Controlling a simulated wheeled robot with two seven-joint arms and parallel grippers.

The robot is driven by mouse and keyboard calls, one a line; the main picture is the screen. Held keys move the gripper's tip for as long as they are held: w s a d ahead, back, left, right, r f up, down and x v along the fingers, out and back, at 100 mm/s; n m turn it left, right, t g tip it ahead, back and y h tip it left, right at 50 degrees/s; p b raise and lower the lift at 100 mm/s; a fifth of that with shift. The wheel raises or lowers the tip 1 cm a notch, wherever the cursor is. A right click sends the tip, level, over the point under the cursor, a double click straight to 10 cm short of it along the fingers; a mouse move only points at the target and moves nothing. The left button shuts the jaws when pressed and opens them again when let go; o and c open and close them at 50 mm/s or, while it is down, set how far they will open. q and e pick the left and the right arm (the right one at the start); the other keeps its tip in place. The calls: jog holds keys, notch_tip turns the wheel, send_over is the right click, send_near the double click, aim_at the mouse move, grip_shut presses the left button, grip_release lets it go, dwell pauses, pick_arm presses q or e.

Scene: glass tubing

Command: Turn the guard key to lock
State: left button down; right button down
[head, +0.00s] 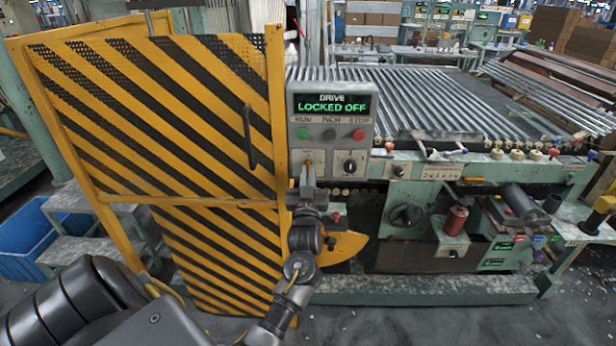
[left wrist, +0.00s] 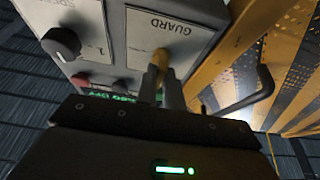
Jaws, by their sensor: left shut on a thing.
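The control box (head: 332,110) stands beside the striped guard door and its display (head: 331,104) reads "DRIVE LOCKED OFF" in green. My left gripper (head: 308,168) is at the lower left of the box, shut on the brass guard key (head: 310,155). In the left wrist view the fingers (left wrist: 160,72) close around the key (left wrist: 161,57) at the plate marked "GUARD" (left wrist: 170,25). The fingers hide most of the key, and I cannot tell its exact angle. My right gripper is not in view.
The yellow and black guard door (head: 170,120) with a dark handle (head: 249,137) stands closely left of the box. Green, black and red buttons (head: 358,134) and a black knob (head: 350,167) are near my gripper. The roller conveyor (head: 430,100) extends behind to the right.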

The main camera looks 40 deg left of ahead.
pick_arm(q)
jog(key=c, duration=1.5)
grip_release()
jog(key=shift+s+d+f, duration=0.15)
jog(key=shift+s+f, duration=0.05)
jog(key=shift+f, duration=0.05)
jog(key=shift+b+v, duration=1.55)
jog(key=shift+v, duration=3.5)
